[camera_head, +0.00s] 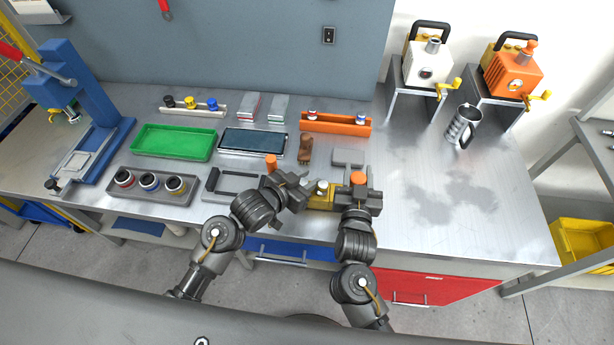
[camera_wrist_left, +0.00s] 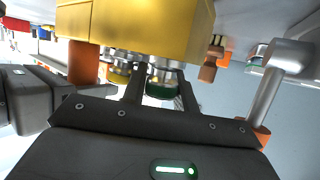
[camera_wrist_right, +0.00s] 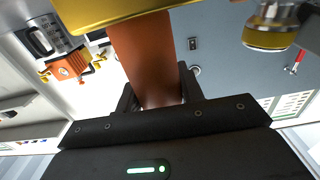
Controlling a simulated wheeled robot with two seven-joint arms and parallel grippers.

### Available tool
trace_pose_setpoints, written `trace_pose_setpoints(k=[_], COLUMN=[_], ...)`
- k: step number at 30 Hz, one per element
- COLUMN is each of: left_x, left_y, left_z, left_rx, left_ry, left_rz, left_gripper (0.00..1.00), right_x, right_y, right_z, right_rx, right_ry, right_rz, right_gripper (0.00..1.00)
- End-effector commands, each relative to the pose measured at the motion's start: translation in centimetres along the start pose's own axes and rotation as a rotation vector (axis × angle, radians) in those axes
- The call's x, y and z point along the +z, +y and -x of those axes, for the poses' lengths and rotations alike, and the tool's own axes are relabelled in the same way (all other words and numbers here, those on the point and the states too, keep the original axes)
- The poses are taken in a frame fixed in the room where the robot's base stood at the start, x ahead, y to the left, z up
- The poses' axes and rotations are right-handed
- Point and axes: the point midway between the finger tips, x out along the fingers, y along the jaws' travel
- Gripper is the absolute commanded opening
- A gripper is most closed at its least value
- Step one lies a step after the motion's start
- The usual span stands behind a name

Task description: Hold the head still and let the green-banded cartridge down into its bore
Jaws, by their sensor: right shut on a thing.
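The yellow head (camera_head: 320,200) lies at the bench's front edge between my grippers, with an orange handle (camera_head: 358,178) at its right. My right gripper (camera_wrist_right: 158,98) is shut on that orange handle, which fills the gap between its fingers in the right wrist view. The green-banded cartridge (camera_wrist_left: 162,84) shows against the yellow head (camera_wrist_left: 135,22) in the left wrist view. My left gripper (camera_wrist_left: 160,90) has its fingers apart on either side of that cartridge; a firm grip is not visible. How deep the cartridge sits in its bore is hidden. A yellow-banded cartridge (camera_wrist_right: 268,38) is nearby.
A dark tray with several round jars (camera_head: 150,195) and a green tray (camera_head: 173,142) lie to the left. A blue-topped tray (camera_head: 253,141) and an orange rack (camera_head: 335,124) lie behind the head. A metal mug (camera_head: 462,126) stands at right.

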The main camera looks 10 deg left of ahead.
Motion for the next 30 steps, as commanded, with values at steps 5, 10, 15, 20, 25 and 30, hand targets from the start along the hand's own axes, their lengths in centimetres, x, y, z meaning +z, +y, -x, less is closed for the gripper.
trace_pose_setpoints(k=[5, 10, 15, 20, 25, 30], left_x=[-0.1, -0.3, -0.4, -0.4, -0.2, -0.1], left_y=[0.2, 0.4, 0.5, 0.4, 0.2, 0.0], left_z=[0.0, -0.1, 0.4, 2.7, 6.4, 9.6], left_rx=[0.005, 0.007, 0.009, 0.007, 0.002, -0.002], left_ry=[0.003, 0.007, 0.010, 0.011, 0.006, 0.002], left_rz=[0.000, 0.000, -0.001, -0.002, -0.002, -0.001], left_gripper=[0.54, 0.54, 0.54, 0.54, 0.54, 0.54], right_x=[0.2, 0.3, 0.4, 0.5, 0.5, 0.4], right_y=[-0.2, -0.4, -0.5, -0.5, -0.3, -0.1], right_z=[0.1, 0.2, 0.2, 0.2, 0.2, 0.1], right_rx=[-0.006, -0.010, -0.013, -0.012, -0.008, -0.004], right_ry=[-0.008, -0.011, -0.013, -0.015, -0.014, -0.012], right_rz=[0.001, 0.001, 0.001, 0.001, 0.002, 0.002], right_gripper=[0.20, 0.19, 0.20, 0.19, 0.20, 0.20])
